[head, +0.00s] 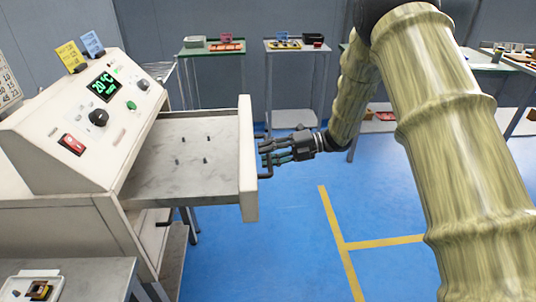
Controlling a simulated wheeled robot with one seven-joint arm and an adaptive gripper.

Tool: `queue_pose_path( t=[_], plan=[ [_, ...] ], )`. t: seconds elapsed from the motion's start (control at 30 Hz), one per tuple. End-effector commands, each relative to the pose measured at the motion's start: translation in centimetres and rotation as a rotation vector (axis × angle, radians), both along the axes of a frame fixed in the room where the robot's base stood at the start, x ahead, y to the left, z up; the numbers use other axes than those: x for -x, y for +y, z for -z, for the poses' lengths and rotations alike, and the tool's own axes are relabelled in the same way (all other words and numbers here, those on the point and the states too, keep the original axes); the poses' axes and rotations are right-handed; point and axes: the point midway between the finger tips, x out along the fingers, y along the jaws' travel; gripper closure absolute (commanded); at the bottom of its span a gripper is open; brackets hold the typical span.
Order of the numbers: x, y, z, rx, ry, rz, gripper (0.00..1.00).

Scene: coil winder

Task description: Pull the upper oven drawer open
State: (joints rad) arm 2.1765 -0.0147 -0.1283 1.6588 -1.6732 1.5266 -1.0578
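The oven (85,150) stands at the left, a cream cabinet with a sloped control panel. Its upper drawer (248,160) is pulled well out to the right, and its grey tray floor (155,180) with several small dark pegs shows. My gripper (266,158) is at the outer face of the drawer front, its fingers reaching toward the dark handle (265,176). The fingers overlap the handle in this view. Whether they are closed around it is too small to tell.
A grey table (90,275) with a small white tray (30,289) is at the lower left. Two small tables, one green-topped (205,50) and one grey (290,46), stand at the back. The blue floor (285,245) right of the drawer is clear, with yellow lines.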

Motion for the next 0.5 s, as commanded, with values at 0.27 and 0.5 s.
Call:
queue_pose_path(
  t=[0.27,0.5],
  plan=[
    [-0.1,-3.9,-0.8,-0.001,-0.002,0.003,0.65],
    [-0.1,-8.2,-1.6,0.0,0.0,0.002,0.65]
  ],
)
